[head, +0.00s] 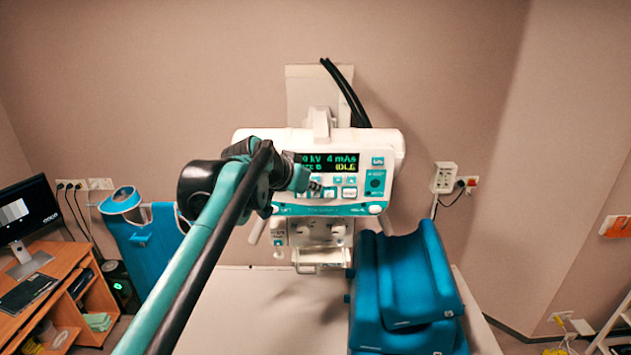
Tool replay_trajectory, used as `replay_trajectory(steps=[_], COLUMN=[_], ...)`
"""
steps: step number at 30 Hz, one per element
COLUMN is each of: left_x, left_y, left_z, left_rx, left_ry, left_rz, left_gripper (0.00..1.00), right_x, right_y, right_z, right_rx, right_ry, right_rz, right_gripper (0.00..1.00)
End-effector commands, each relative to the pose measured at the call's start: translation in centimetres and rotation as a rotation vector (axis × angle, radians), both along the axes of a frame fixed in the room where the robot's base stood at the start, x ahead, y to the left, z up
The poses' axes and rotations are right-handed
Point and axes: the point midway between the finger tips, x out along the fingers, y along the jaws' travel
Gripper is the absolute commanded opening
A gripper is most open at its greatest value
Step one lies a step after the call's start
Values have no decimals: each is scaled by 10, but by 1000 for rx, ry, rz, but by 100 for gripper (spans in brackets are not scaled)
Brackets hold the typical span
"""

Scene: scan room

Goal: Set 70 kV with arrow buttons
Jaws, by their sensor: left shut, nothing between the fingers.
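The X-ray unit (395,147) is white and teal, with a control panel facing me. Its display (343,162) shows green text: a value ending in 0 kV, then 4 mAs, and IDLE in yellow below. The leading kV digit is hidden behind my left gripper (315,185). Below the display are rows of small white and teal buttons (349,192); the arrow marks are too small to read. My left gripper is shut and empty, with its tips in front of the left buttons. I cannot tell whether they touch. My right gripper is not in view.
A pale table (240,310) lies below the unit, with blue cushions (405,270) on its right part. A desk (60,270) with a monitor (28,212) stands at left. A blue apron (148,240) hangs beside it. A wall socket box (445,177) is at right.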

Motion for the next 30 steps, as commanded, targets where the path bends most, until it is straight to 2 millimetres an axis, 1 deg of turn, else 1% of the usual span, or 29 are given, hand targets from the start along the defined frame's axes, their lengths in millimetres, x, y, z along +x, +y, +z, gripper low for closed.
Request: replay_trajectory(steps=[11,19,30], left_x=[1,8,9], left_y=[0,0,0], left_z=[0,1,0], left_rx=[0,0,0], left_ry=[0,0,0], left_rz=[0,0,0], left_gripper=[0,0,0], right_x=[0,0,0], right_y=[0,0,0], right_z=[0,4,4], right_rx=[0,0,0], right_ry=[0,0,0], right_rz=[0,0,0], right_gripper=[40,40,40])
